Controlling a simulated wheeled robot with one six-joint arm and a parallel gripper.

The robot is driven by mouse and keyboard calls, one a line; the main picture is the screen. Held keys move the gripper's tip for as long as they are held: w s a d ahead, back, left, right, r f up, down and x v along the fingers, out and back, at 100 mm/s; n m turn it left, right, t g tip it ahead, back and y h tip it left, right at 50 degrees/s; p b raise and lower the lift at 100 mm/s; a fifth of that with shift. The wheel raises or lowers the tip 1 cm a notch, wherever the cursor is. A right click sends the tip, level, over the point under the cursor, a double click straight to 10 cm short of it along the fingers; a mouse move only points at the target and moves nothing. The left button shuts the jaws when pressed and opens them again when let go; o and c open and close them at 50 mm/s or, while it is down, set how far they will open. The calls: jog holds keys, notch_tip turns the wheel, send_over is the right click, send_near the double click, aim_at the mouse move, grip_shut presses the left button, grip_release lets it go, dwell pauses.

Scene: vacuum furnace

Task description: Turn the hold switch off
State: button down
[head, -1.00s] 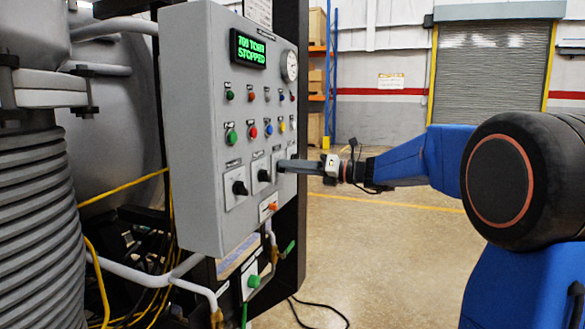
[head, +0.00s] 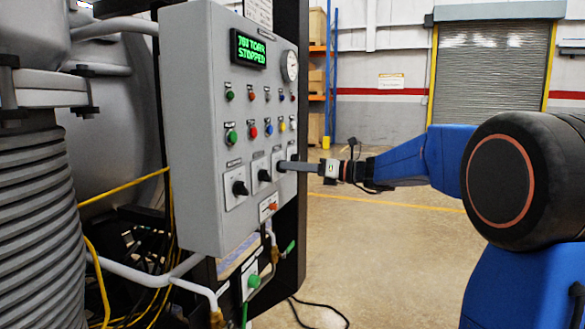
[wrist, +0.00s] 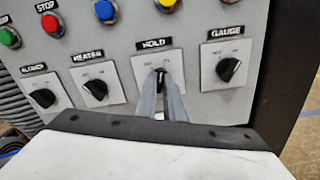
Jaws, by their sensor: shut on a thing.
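The hold switch (wrist: 161,73) is a black rotary knob on a white plate under the "HOLD" label in the wrist view. Its pointer looks roughly upright; the small position marks are too blurred to read. My gripper (wrist: 161,88) is shut on the knob, with one grey finger on each side. In the head view my gripper (head: 284,165) reaches the grey panel from the right, and its fingers hide the knob. Part of the hold switch's plate (head: 277,156) shows there.
The heater (wrist: 96,89) and gauge (wrist: 229,69) knobs sit close on either side, with another black knob (wrist: 44,97) farther left. Coloured buttons (wrist: 105,11) are above. An orange-handled switch (head: 270,207) is below.

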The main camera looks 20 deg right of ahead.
jog(key=n, duration=0.9)
jog(key=shift+s, duration=0.1)
jog(key=shift+n, duration=0.4)
jog(key=c, duration=1.9)
grip_release()
jog(key=shift+o, duration=0.2)
jog(key=v, duration=1.7)
jog(key=shift+s, duration=0.15)
